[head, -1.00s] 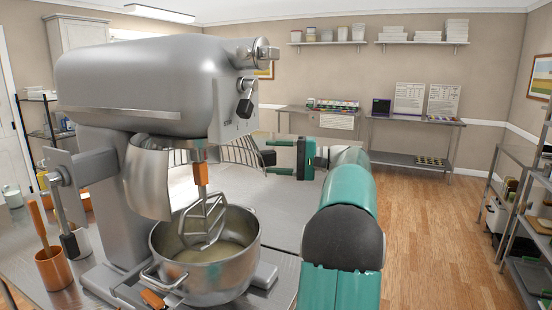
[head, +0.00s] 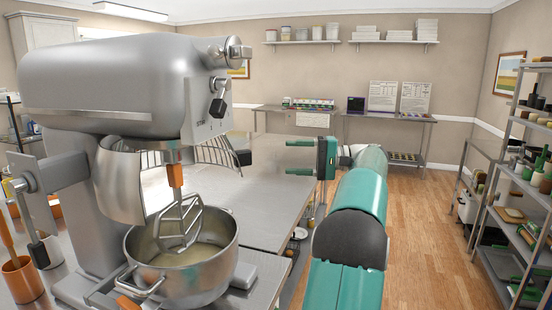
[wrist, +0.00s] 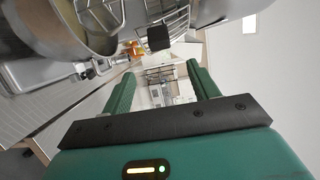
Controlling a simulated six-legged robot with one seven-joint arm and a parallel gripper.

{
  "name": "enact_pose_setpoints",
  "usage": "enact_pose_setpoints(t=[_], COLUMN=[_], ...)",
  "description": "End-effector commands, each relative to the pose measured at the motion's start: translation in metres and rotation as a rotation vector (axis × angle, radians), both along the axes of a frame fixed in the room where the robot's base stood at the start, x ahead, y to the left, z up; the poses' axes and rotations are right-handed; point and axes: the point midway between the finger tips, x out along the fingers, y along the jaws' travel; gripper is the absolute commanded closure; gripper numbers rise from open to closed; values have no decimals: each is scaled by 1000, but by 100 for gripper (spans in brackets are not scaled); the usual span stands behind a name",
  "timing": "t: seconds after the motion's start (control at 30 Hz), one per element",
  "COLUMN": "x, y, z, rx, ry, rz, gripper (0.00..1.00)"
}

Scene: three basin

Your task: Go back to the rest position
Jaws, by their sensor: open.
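My gripper (head: 300,157) is open and empty, to the right of the mixer at about the height of its beater. In the head view its two green fingers point left, over the metal table. It also shows in the wrist view (wrist: 160,82), with nothing between its fingers. The large grey stand mixer (head: 110,85) stands at the left. Its steel bowl (head: 180,268) holds a pale content, and the wire beater (head: 182,228) reaches down into it. My gripper is apart from the mixer and bowl.
The metal table (head: 262,190) has a clear top behind the mixer. A copper-coloured cup (head: 22,280) stands at lower left. A metal shelf rack (head: 515,200) with bottles lines the right side. The wooden floor (head: 425,230) between is free.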

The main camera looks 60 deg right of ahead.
Motion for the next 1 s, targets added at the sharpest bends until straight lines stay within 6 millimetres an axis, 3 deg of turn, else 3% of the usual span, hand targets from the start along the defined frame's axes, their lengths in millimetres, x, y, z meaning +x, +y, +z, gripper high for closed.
enact_pose_setpoints(t=[0.2, 1.0], x=[-13, -13], y=[-8, -8], z=[0, 0], rx=[0, 0], ry=[0, 0], rz=[0, 0], gripper=[40, 40])
